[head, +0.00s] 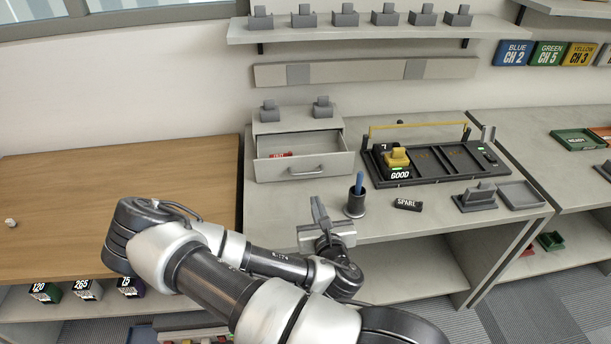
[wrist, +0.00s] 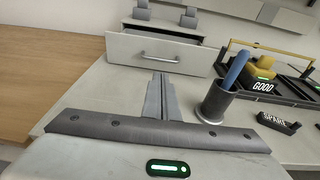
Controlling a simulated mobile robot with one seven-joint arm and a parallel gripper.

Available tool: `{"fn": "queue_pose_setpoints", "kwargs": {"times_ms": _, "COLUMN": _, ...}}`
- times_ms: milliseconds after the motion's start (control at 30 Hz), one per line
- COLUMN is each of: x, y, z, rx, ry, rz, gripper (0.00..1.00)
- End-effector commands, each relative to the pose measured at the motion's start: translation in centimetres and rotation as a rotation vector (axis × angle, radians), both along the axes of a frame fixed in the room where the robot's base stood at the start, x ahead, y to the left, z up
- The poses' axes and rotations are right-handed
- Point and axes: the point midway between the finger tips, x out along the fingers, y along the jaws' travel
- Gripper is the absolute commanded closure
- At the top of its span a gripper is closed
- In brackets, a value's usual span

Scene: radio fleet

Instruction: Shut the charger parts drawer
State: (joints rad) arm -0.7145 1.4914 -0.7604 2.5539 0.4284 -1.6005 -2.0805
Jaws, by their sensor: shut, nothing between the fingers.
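The charger parts drawer (head: 304,167) is a grey drawer with a bar handle, pulled open from the small grey cabinet (head: 298,122) on the bench. A red item (head: 281,155) lies inside it. In the wrist view the drawer front (wrist: 155,52) and its handle (wrist: 158,59) face me, ahead of the fingers. My gripper (head: 319,208) is shut and empty, in front of the drawer and below its handle in the picture, apart from it. The shut fingers (wrist: 159,86) also show in the wrist view, pointing toward the drawer front.
A dark cup (head: 355,204) with a blue tool stands right of my gripper, near a black SPARE block (head: 408,204). A black charging rack (head: 440,158) with a yellow radio (head: 398,158) is behind them. The wooden table (head: 120,200) at left is mostly clear.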

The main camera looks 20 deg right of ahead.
Motion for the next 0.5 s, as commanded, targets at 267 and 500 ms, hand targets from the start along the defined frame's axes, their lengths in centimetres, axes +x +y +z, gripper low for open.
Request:
{"fn": "queue_pose_setpoints", "kwargs": {"times_ms": 267, "x": 2.9, "y": -0.7, "z": -1.6, "rx": 0.006, "ry": -0.007, "rz": -0.003, "gripper": 1.0}}
{"fn": "queue_pose_setpoints", "kwargs": {"times_ms": 500, "x": 5.2, "y": -1.2, "z": -2.1, "rx": 0.007, "ry": -0.006, "rz": -0.001, "gripper": 1.0}}
